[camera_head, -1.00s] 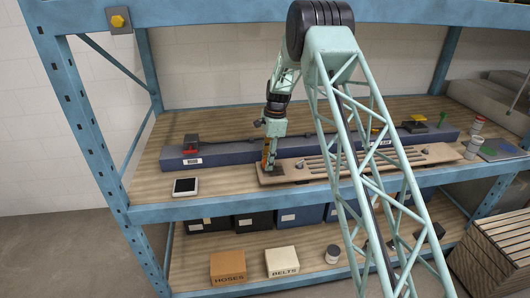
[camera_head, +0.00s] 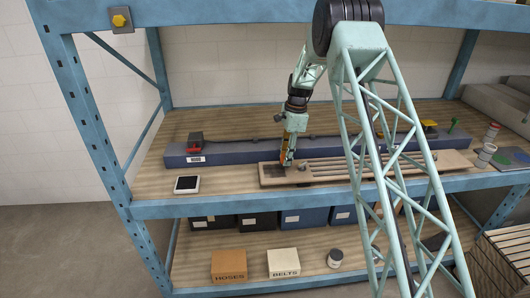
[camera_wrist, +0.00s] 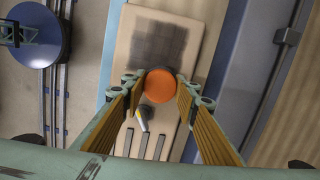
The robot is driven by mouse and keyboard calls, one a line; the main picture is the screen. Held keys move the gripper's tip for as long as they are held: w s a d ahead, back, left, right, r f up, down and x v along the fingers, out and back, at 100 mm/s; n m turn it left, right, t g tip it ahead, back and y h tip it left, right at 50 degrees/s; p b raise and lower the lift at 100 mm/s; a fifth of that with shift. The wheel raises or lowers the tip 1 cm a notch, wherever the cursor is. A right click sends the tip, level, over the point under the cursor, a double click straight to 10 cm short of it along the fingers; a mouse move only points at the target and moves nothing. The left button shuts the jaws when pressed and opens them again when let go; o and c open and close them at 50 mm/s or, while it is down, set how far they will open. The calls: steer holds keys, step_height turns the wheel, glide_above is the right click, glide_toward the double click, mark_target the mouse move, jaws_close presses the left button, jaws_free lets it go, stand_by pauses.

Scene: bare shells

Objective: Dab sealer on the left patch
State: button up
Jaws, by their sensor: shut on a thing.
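My gripper (camera_head: 287,163) is shut on a cylinder with an orange round end (camera_wrist: 160,86), seen end-on between the fingers in the wrist view. In the head view the fingers mostly hide it. A long tan slotted board (camera_head: 345,171) lies on the middle shelf. A dark, mottled square patch (camera_wrist: 158,50) marks its left end, and it also shows in the head view (camera_head: 278,171). My gripper is over the board at the patch's right side. Whether the held cylinder touches the board cannot be told.
A long blue beam (camera_head: 235,153) lies behind the board, with a red-and-black object (camera_head: 195,142) on it. A white tablet-like object (camera_head: 187,184) is left of the board. Cans (camera_head: 487,152) stand at the right. A small knob (camera_wrist: 140,114) sits on the board near my gripper.

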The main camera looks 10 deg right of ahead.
steer(key=shift+a+r, duration=0.15)
steer(key=shift+r, duration=0.65)
steer(key=shift+r+p, duration=0.95)
steer(key=shift+r, duration=1)
